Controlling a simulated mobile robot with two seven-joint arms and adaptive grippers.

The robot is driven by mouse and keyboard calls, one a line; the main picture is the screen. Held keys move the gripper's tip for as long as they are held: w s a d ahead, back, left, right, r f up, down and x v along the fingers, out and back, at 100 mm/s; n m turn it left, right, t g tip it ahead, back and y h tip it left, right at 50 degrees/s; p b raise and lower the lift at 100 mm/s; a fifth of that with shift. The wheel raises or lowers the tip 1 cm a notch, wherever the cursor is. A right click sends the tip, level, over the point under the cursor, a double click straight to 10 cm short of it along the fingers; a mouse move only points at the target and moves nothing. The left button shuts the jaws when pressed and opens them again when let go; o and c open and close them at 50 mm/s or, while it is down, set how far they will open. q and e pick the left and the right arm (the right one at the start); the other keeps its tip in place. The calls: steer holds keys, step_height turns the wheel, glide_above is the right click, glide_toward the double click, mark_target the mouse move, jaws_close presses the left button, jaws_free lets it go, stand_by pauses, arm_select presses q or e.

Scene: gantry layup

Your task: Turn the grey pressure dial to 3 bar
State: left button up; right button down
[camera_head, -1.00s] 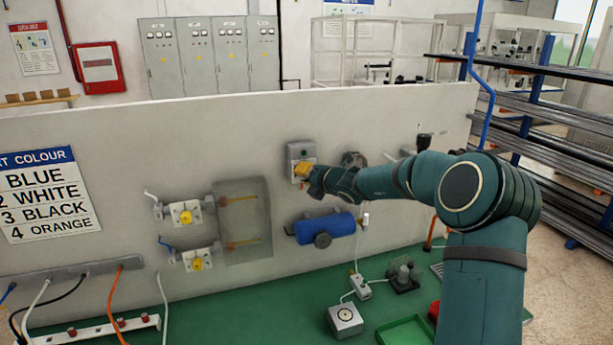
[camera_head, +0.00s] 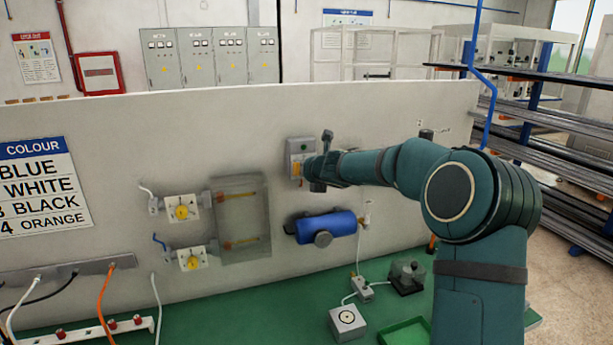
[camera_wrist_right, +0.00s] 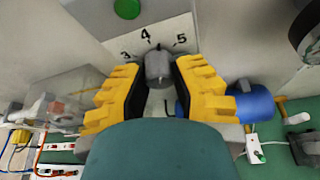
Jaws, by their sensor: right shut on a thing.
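The grey pressure dial (camera_wrist_right: 157,66) sits on a light plate with the figures 3, 4 and 5 above it in the right wrist view. Its upper end points close to the 4. My right gripper (camera_wrist_right: 158,80) is shut on the dial, a yellow finger with a black pad on each side. In the head view my right gripper (camera_head: 305,168) is at the grey dial box (camera_head: 300,146) on the wall panel; the dial itself is hidden there. My left gripper is not in view.
A blue cylinder (camera_head: 326,226) is mounted below the dial box. A clear cover (camera_head: 243,215) and two yellow knobs, upper (camera_head: 182,212) and lower (camera_head: 192,263), are to its left. A green button (camera_wrist_right: 126,8) is above the scale. A green bench (camera_head: 250,310) runs below.

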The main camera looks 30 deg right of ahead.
steer(key=n+h+b, duration=0.1)
steer(key=n+b, duration=0.1)
steer(key=shift+n+h, duration=0.4)
steer(key=n+h+b, duration=0.1)
steer(key=n+h, duration=0.1)
steer(key=n, duration=0.1)
steer(key=shift+g, duration=0.3)
steer(key=n+h+b, duration=0.1)
steer(key=n+b, duration=0.1)
steer(key=shift+n+h, duration=0.3)
steer(key=shift+h, duration=0.1)
steer(key=shift+d+n+h+b, duration=0.1)
steer(key=shift+n+h+b, duration=0.7)
steer(key=shift+n, duration=0.6)
steer(key=shift+r+t, duration=0.1)
steer(key=shift+t, duration=0.3)
steer(key=c, duration=0.7)
jaws_free()
steer(key=shift+d, duration=0.1)
steer(key=shift+c, duration=0.2)
